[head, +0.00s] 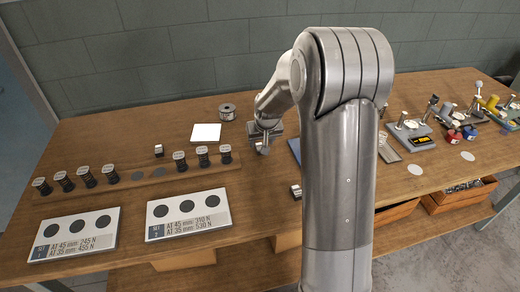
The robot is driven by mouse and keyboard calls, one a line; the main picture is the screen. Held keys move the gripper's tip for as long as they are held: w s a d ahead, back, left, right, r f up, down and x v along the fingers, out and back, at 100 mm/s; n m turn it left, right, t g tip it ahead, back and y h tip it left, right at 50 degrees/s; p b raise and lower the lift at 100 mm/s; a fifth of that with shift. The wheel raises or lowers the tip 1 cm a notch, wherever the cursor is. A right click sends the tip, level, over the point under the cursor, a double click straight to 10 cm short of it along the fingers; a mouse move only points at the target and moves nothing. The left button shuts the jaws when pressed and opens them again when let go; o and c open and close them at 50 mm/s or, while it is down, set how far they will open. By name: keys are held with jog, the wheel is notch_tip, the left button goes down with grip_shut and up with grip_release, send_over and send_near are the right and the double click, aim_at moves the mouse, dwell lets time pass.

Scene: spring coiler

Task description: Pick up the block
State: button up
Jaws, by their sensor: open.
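Which thing is the block is not certain. A small dark metallic block (158,150) sits on the wooden bench, behind the row of springs. Another small metallic block (295,191) sits near the front of the bench, beside my arm and partly hidden by it. My gripper (262,148) is beyond my large arm link, low over the bench and right of the first block. Its fingers show small and nothing is seen between them; it is open. My arm hides much of the bench's middle.
Several dark springs with pale caps (110,173) stand in a row on a wooden strip. Two white cards (73,250) lie in front. A white square (206,133) and a wire spool (227,111) are behind.

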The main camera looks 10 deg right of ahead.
aim_at(260, 147)
jog(key=x, duration=0.4)
jog(key=shift+w, duration=0.1)
grip_shut()
dwell(0.5)
